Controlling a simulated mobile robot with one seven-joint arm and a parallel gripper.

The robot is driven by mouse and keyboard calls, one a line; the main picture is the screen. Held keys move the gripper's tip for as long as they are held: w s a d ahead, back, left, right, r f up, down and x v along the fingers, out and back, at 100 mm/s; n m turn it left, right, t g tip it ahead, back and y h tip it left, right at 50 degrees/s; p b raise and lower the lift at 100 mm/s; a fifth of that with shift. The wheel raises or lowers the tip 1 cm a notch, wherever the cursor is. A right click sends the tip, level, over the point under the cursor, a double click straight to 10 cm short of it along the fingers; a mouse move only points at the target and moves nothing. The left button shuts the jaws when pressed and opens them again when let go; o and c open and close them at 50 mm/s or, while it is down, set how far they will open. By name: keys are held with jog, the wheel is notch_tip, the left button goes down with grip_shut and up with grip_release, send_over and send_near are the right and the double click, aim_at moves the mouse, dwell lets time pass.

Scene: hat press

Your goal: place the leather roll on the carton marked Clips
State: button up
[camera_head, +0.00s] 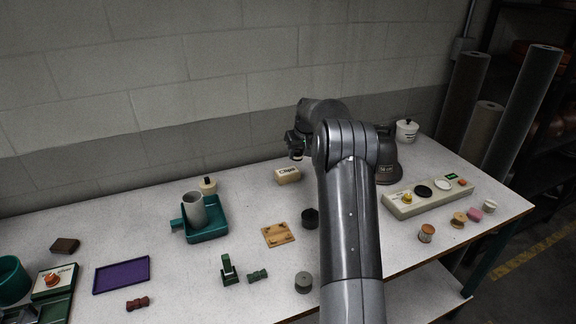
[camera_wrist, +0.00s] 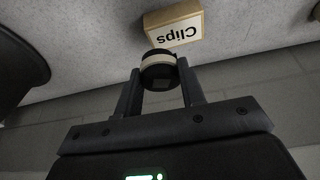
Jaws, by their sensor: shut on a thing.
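The carton marked Clips (camera_head: 287,174) is a small tan box with a cream label, standing on the table near the wall. It also shows at the top of the wrist view (camera_wrist: 173,24), its lettering upside down. My gripper (camera_head: 297,147) is above the carton's far side in the head view. In the wrist view my gripper (camera_wrist: 160,84) is shut on a short dark round piece with a cream band, which I take as the leather roll (camera_wrist: 159,66). The roll overlaps the carton's edge in that view; I cannot tell whether they touch.
A dark rounded machine (camera_head: 386,160) and a white lidded pot (camera_head: 407,130) stand right of the carton. A teal tray (camera_head: 207,233) with a grey cup (camera_head: 194,210) is to the left. A wooden plate (camera_head: 277,235) lies in front. The table around the carton is mostly clear.

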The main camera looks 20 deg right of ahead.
aim_at(287, 170)
jog(key=w+a+f, duration=0.2)
jog(key=w, duration=0.1)
jog(key=shift+a+f, duration=0.3)
jog(key=shift+a, duration=0.05)
jog(key=shift+f, duration=1.9)
jog(key=shift+f, duration=0.15)
jog(key=o, duration=1)
